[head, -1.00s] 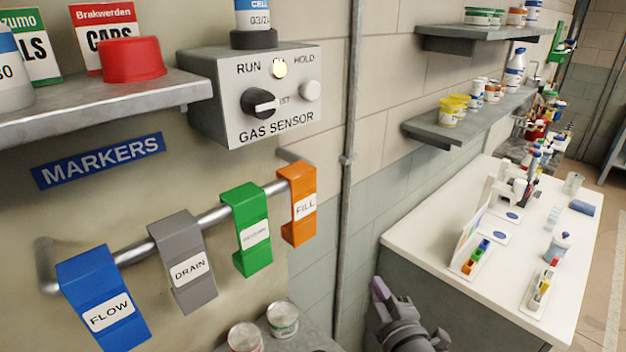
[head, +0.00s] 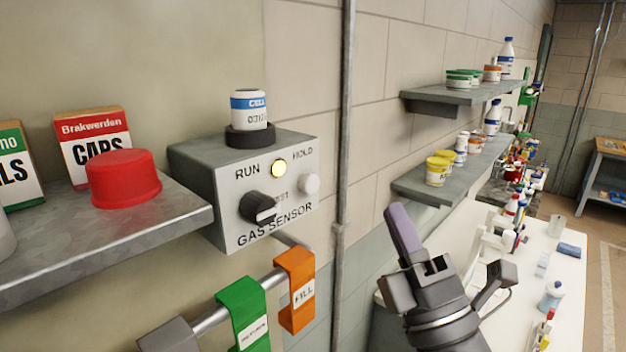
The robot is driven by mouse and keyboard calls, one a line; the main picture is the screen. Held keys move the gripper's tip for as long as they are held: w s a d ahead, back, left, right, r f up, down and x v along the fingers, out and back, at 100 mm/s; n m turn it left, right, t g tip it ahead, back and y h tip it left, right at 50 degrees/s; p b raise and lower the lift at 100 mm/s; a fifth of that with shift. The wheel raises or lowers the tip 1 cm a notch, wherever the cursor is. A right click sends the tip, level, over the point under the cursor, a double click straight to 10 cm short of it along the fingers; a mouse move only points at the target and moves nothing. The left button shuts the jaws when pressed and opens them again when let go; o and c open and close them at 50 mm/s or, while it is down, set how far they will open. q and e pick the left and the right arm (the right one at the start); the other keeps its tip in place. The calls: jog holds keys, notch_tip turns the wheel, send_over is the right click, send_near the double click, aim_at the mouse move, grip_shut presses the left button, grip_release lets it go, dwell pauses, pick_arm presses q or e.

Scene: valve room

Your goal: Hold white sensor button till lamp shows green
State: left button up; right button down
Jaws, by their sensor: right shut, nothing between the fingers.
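The gas sensor box (head: 236,193) is on the wall at the centre left. Its round white button (head: 309,184) sits at the right of its face, below the word HOLD. My left gripper is out of view.
A white-and-blue cell jar (head: 249,108) stands on the box. A metal shelf (head: 110,240) with a red cap (head: 123,178) is at left. Green (head: 243,312) and orange (head: 296,288) markers hang on a rail below. A vertical pipe (head: 345,120) runs right of the box.

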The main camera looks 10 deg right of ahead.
aim_at(309, 183)
jog(key=shift+w, duration=0.1)
jog(key=w+a+b, duration=0.1)
jog(key=w+a, duration=0.4)
jog(key=w, duration=0.2)
jog(key=shift+a, duration=0.25)
jog(key=shift+s, duration=0.1)
dwell(1.8)
jog(key=shift+w+a+b, duration=0.25)
jog(key=shift+w+b, duration=0.1)
jog(key=shift+w+a, duration=0.25)
jog(key=shift+w, duration=0.15)
dwell(0.7)
jog(key=shift+s, duration=0.1)
dwell(1.3)
jog(key=shift+s+d, duration=0.5)
jog(key=shift+s, duration=0.15)
